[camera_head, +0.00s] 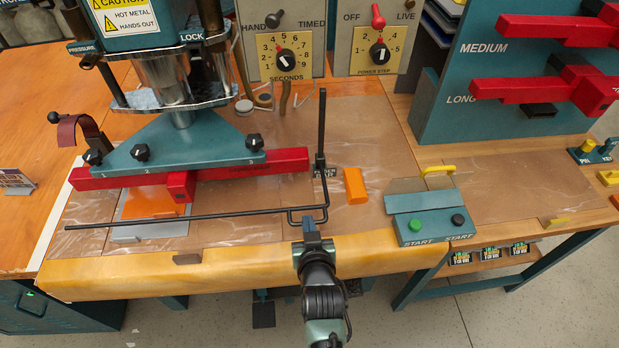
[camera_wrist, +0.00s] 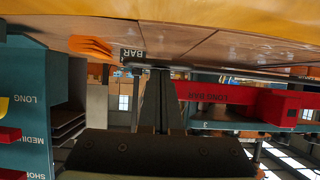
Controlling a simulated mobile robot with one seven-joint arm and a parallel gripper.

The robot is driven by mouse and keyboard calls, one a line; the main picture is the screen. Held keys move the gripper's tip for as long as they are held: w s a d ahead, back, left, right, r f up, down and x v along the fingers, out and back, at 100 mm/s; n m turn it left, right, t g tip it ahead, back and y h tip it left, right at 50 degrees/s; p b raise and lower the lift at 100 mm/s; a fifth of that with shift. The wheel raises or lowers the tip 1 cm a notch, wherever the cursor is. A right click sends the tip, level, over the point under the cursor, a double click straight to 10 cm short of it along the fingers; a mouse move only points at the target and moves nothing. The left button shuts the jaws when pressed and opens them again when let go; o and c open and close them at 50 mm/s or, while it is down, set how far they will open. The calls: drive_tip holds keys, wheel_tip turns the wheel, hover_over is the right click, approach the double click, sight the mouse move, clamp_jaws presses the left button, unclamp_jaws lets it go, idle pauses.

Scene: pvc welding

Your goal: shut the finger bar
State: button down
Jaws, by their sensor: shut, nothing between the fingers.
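The finger bar (camera_head: 180,220) is a thin black rod lying across the front of the press, with a square kink near its right end. Its right end joins a black upright post (camera_head: 321,130) at a base labelled with partly hidden lettering. In the wrist view a dark rod (camera_wrist: 200,70) crosses just beyond the fingertips, beside a "BAR" label. My gripper (camera_head: 311,228) is shut and empty, just in front of the kink. It also shows in the wrist view (camera_wrist: 158,75). I cannot tell whether the fingertips touch the rod.
The teal press (camera_head: 165,145) holds a red long bar (camera_head: 240,168) over an orange sheet (camera_head: 150,202). An orange block (camera_head: 355,186) lies right of the post. A teal start box (camera_head: 425,222) with green and black buttons stands at the front right. A yellow padded edge (camera_head: 130,275) runs along the front.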

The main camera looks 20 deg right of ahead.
drive_tip(key=s+a+r+p, duration=0.2)
drive_tip(key=s+r+p, duration=0.1)
drive_tip(key=s+r, duration=0.5)
drive_tip(key=w+a+r+t, duration=0.2)
drive_tip(key=w+r, duration=0.1)
drive_tip(key=r, duration=0.7)
drive_tip(key=w+a+r+n+t, duration=0.1)
drive_tip(key=w+a+r+t, duration=0.15)
drive_tip(key=r, duration=0.75)
drive_tip(key=w+a+r+t, duration=0.15)
drive_tip(key=w+r, duration=0.25)
drive_tip(key=r, duration=0.6)
drive_tip(key=s+a+r+t+y, duration=0.1)
drive_tip(key=s+a+r+t, duration=0.1)
drive_tip(key=r, duration=0.8)
drive_tip(key=s+a+r+n+t+y, duration=0.1)
drive_tip(key=s+a+r+t, duration=0.2)
drive_tip(key=s+r, duration=0.3)
drive_tip(key=s+a+r+n+t+y, duration=0.1)
drive_tip(key=s+r+t, duration=0.3)
drive_tip(key=r, duration=1.1)
drive_tip(key=shift+s+a+r+y, duration=0.3)
drive_tip(key=shift+s+a, duration=0.25)
drive_tip(key=shift+a, duration=0.25)
